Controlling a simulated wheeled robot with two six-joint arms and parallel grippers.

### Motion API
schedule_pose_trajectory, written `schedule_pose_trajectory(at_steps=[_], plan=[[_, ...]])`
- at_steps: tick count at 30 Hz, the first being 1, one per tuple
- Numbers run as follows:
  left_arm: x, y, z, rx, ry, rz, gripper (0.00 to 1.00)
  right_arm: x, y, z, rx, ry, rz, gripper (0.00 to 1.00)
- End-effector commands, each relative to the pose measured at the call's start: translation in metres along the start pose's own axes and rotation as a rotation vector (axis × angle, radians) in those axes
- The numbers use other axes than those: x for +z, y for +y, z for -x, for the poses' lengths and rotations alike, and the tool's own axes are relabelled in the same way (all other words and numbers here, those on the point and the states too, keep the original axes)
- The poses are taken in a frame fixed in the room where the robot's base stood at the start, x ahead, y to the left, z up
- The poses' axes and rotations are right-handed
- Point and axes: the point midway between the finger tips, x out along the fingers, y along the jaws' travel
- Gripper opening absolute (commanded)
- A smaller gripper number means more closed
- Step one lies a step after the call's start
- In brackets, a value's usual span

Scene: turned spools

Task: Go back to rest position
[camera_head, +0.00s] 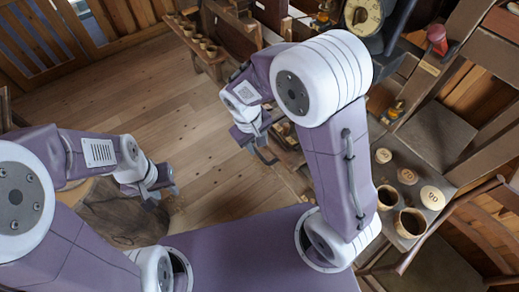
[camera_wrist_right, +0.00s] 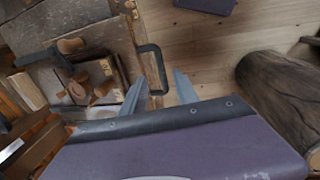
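My right gripper (camera_head: 264,150) hangs in the middle of the head view, over the edge of a wooden bench and the floor. My left gripper (camera_head: 160,190) is at the left of the head view, above a round wooden block (camera_head: 125,215). Its fingers are small and dark there, and I cannot tell how far apart they are. I see nothing held in it. Several turned wooden pieces (camera_wrist_right: 78,90) lie on the bench in the right wrist view, left of the fingers.
A shelf on the right holds wooden cups (camera_head: 410,222) and pale numbered discs (camera_head: 432,197). A wooden chair (camera_head: 460,215) stands at the lower right. A low bench with small pots (camera_head: 205,45) is at the back. The plank floor (camera_head: 150,95) between them is clear.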

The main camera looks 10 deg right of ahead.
Motion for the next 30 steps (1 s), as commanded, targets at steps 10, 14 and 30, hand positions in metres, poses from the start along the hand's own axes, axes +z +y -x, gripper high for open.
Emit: schedule_pose_trajectory(at_steps=[10, 14, 30], plan=[[0.0, 0.0, 0.0, 0.0, 0.0, 0.0, 0.36, 0.0, 0.0, 0.008, 0.0, -0.001, -0.001, 0.36], [0.0, 0.0, 0.0, 0.0, 0.0, 0.0, 0.36, 0.0, 0.0, 0.007, 0.0, -0.001, -0.001, 0.36], [0.002, 0.0, -0.018, 0.0, 0.0, 0.0, 0.36, 0.115, 0.036, -0.01, -0.163, 0.036, -0.461, 0.36]])
